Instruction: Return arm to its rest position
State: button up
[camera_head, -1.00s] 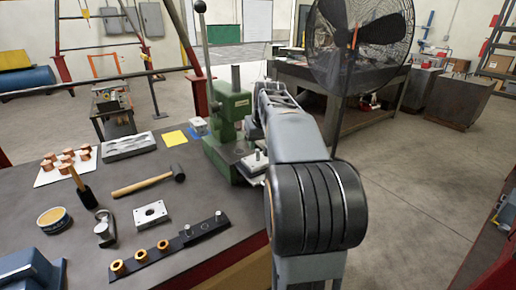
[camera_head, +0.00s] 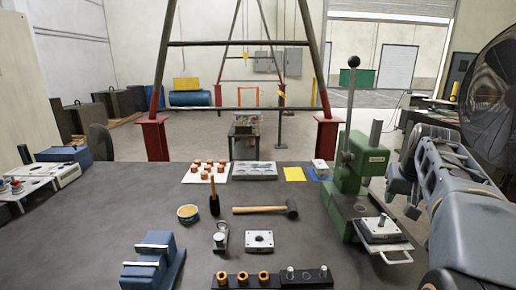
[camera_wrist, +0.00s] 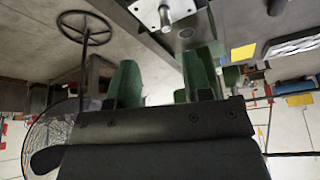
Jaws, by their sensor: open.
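My arm (camera_head: 465,200) shows at the right edge of the head view, to the right of the green arbor press (camera_head: 362,170). It is bent, and its far end lies beside the press, apart from the bench top. My gripper (camera_wrist: 155,138) shows as a dark body across the bottom of the wrist view. It is open, with nothing seen held in it; its fingertips are hard to make out. A mould plate with pins (camera_head: 380,227) sits on the press's front plate.
The bench (camera_head: 100,210) holds a mallet (camera_head: 265,210), a light plate with a hole (camera_head: 259,241), a dark bar with copper rings (camera_head: 270,278), a blue block (camera_head: 153,262) and a white board (camera_head: 205,176) with copper pieces. A large fan (camera_head: 495,85) stands close behind my arm.

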jog(key=s+a+f+n+p, duration=0.1)
jog(key=s+a+f, duration=0.3)
jog(key=a, duration=0.3)
jog(key=s+a+f+n+y+p, duration=0.1)
jog(key=s+a+f, duration=0.3)
jog(key=a, duration=0.4)
jog(key=s+a+f+n+p, duration=0.2)
jog(key=s+a+f+p, duration=0.1)
jog(key=a, duration=0.4)
jog(key=shift+s+a+f+n+g+y, duration=0.35)
jog(key=shift+s+f, duration=0.3)
jog(key=shift+s, duration=0.45)
